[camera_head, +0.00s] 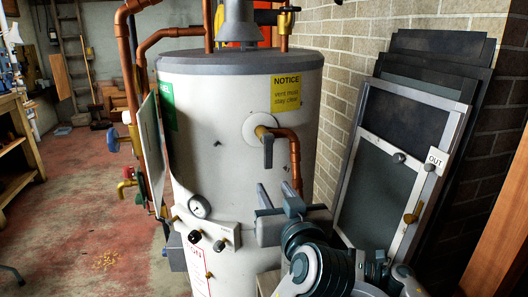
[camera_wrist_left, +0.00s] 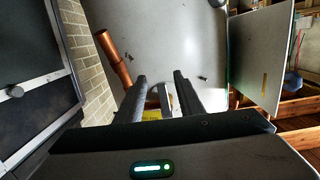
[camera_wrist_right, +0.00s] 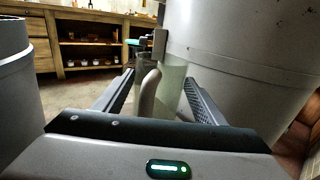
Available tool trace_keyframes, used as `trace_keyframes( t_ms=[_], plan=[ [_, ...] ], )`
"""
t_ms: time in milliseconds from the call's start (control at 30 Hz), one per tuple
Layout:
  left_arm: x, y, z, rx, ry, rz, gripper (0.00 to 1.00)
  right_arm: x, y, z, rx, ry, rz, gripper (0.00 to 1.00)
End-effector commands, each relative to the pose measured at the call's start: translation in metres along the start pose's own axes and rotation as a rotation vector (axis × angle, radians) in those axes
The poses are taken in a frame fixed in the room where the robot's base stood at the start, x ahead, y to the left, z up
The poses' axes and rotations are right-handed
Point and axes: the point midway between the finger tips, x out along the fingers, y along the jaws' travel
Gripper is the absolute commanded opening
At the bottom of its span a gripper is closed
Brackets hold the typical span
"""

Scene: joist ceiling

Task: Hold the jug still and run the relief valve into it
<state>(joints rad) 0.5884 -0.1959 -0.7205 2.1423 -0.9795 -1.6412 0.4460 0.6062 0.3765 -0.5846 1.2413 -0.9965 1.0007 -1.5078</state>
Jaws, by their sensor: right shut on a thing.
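The relief valve (camera_head: 262,131) sits on the white tank (camera_head: 225,110), with a dark grey lever (camera_head: 268,152) hanging from it and a copper discharge pipe (camera_head: 295,160) running down beside it. My left gripper (camera_head: 278,191) is open just below the lever. In the left wrist view a light grey piece, likely the lever (camera_wrist_left: 165,98), shows between the spread fingers (camera_wrist_left: 160,78); contact cannot be told. In the right wrist view my right gripper (camera_wrist_right: 156,84) is shut on the handle (camera_wrist_right: 150,94) of a translucent jug (camera_wrist_right: 171,88). The jug is outside the head view.
A pressure gauge (camera_head: 199,206) and knobs are on the tank's lower front. An open panel (camera_head: 152,150) sticks out at its left. Framed screens (camera_head: 380,185) lean on the brick wall at right. The red floor (camera_head: 90,215) at left is mostly clear.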

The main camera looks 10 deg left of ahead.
Motion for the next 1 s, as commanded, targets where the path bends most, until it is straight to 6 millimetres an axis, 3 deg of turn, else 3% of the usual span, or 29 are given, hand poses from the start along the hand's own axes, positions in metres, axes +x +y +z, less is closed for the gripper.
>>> trace_keyframes(
  t_ms=[100,233,733,1000],
  plan=[
    [-0.008,0.003,-0.028,-0.029,0.054,-0.017,0.34,0.000,0.000,0.000,0.000,0.000,0.000,0.36],
    [-0.012,0.003,-0.041,-0.045,0.079,-0.029,0.34,0.000,0.000,0.000,0.000,0.000,0.000,0.36],
    [-0.010,0.003,-0.043,-0.047,0.084,-0.031,0.34,0.000,0.000,0.000,0.000,0.000,0.000,0.36],
    [0.013,0.002,-0.045,-0.045,0.085,-0.032,0.34,0.000,0.000,0.000,0.000,0.000,0.000,0.36]
  ],
)
